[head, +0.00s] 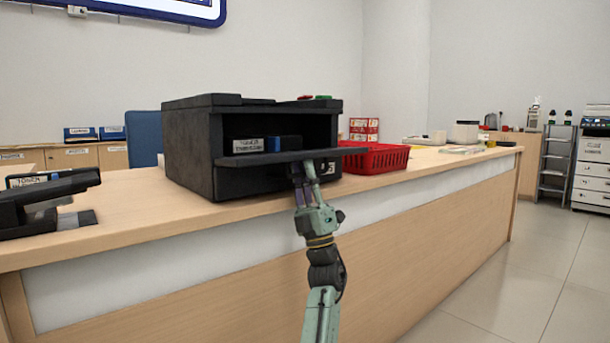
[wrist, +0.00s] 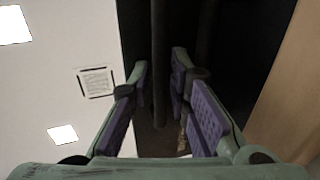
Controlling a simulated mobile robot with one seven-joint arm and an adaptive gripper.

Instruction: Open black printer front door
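The black printer (head: 195,145) stands on the wooden counter, its front facing me. Its front door (head: 262,160) shows as a flat dark panel sticking out level below an open front cavity, where a white label and a blue part are visible. My gripper (head: 305,172) is at the right part of the door, just under its outer edge. In the wrist view my gripper (wrist: 160,72) has its two fingers apart, with a dark bar-like edge (wrist: 159,40), apparently the door's, between them. Narrow gaps show beside that edge. The fingertips are partly hidden by the door in the head view.
A red basket (head: 375,158) stands on the counter (head: 425,172) right of the printer. A black card terminal (head: 45,195) is at the left end. A blue chair (head: 143,138) is behind. Floor (head: 510,270) at the right is clear.

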